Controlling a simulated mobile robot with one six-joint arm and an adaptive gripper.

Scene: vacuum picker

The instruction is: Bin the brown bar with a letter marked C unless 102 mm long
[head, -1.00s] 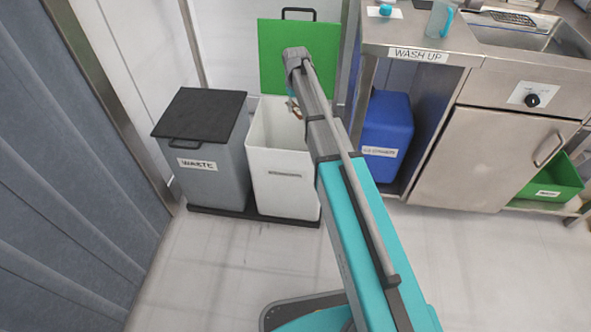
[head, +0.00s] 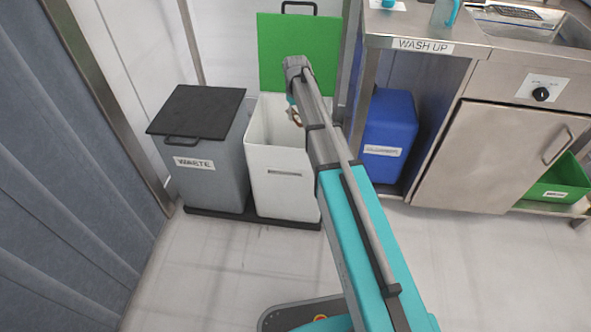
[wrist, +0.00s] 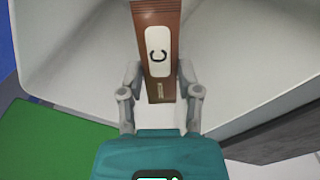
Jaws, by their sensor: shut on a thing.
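In the wrist view a brown bar (wrist: 157,88) shows a white label with a black letter C. My gripper (wrist: 160,82) is shut on the bar, one finger on each side of its lower half. The bar is over the inside of the white bin. In the head view the white bin (head: 282,192) stands open with its green lid (head: 285,60) raised behind it. My arm reaches over the bin's right side, and the gripper is mostly hidden behind the arm there. I cannot read the bar's length.
A grey bin marked WASTE (head: 206,187), with its black lid (head: 197,108) closed, stands left of the white bin. A blue bin (head: 390,133) is under the steel counter (head: 421,62) marked WASH UP. A green crate (head: 560,180) sits at the right. The floor in front is clear.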

